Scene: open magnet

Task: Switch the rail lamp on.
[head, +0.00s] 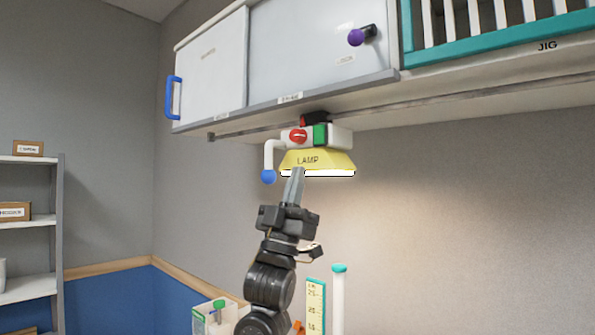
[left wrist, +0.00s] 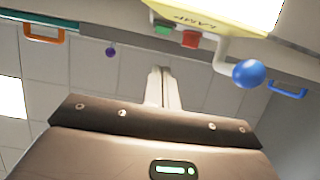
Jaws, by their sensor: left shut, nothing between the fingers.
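The yellow rail lamp (head: 325,159), marked LAMP, hangs from the rail under the wall cabinet. Its underside is bright white, and the wall below right looks lit. Its white housing carries a red button or knob (head: 298,136) and a green block (head: 320,134). A bent white lever with a blue ball (head: 268,177) hangs at its left. The ball (left wrist: 249,73), red part (left wrist: 190,39) and green part (left wrist: 163,27) also show in the left wrist view. My left gripper (head: 298,171) is shut and empty, pointing up just below the lamp's front; contact cannot be told. My right gripper is out of view.
Above is a cabinet with sliding doors (head: 210,72), a blue handle (head: 173,97) and a purple knob (head: 356,37). A teal rack (head: 490,43) is at upper right. Shelves (head: 30,222) stand left. A ruler (head: 316,305) and a white post (head: 338,300) stand below.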

